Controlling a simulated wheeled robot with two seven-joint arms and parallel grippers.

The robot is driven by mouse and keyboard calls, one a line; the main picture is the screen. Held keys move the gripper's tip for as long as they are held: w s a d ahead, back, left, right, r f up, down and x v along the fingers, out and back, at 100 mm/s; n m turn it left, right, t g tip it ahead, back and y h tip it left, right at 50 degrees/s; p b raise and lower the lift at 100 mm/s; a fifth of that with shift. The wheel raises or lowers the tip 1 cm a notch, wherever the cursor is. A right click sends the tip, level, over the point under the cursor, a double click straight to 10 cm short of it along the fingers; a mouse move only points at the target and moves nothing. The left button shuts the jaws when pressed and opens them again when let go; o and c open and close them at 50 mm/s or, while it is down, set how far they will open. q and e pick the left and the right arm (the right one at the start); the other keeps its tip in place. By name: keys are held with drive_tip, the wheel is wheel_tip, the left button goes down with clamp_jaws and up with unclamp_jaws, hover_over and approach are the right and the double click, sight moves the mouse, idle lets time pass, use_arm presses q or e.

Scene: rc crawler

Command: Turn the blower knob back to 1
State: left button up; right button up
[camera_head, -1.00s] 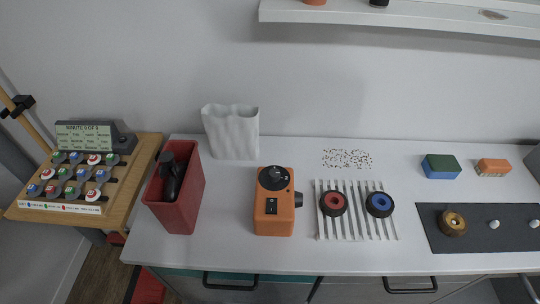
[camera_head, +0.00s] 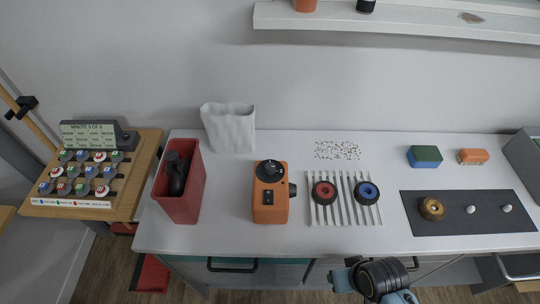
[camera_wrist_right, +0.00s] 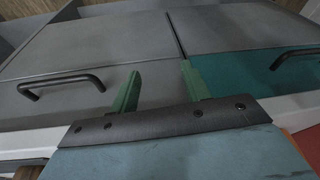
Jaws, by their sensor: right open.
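The blower (camera_head: 270,203) is an orange box on the white counter, left of the ribbed rack. A round black knob (camera_head: 270,170) sits on its top, and a black switch is on its front. The knob's marks are too small to read. My right arm shows at the bottom of the head view, in front of the counter's front edge and well away from the blower. In the right wrist view my right gripper (camera_wrist_right: 160,72) has its two green fingers apart with nothing between them, facing grey and teal cabinet fronts. My left gripper is not in view.
A red bin (camera_head: 179,197) holding a black object stands left of the blower. The ribbed white rack (camera_head: 344,214) with a red and a blue ring is close on its right. The counter in front of the blower is clear. Cabinet handles (camera_wrist_right: 61,82) stick out below.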

drive_tip(key=w+a+r+y+p, duration=0.1)
drive_tip(key=a+r, duration=0.1)
drive_tip(key=r, duration=0.5)
drive_tip(key=w+a+r+y+p, duration=0.1)
drive_tip(key=a+r, duration=0.1)
drive_tip(key=r, duration=0.6)
drive_tip(key=w+a+r+n+g+y, duration=0.1)
drive_tip(key=w+a+r, duration=0.35)
drive_tip(key=a, duration=0.55)
drive_tip(key=w+a+r+n+g+y, duration=0.1)
drive_tip(key=w+a+r+n+g, duration=0.15)
drive_tip(key=w+a, duration=0.45)
drive_tip(key=m+h, duration=0.5)
approach(270, 166)
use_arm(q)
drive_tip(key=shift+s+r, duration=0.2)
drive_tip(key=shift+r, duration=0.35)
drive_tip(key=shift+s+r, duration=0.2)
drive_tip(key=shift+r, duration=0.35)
use_arm(e)
drive_tip(key=shift+t, duration=0.25)
drive_tip(key=f, duration=0.8)
drive_tip(key=shift+s+f, duration=0.2)
drive_tip(key=shift+f, duration=0.1)
drive_tip(key=shift+c, duration=0.5)
drive_tip(key=c, duration=0.9)
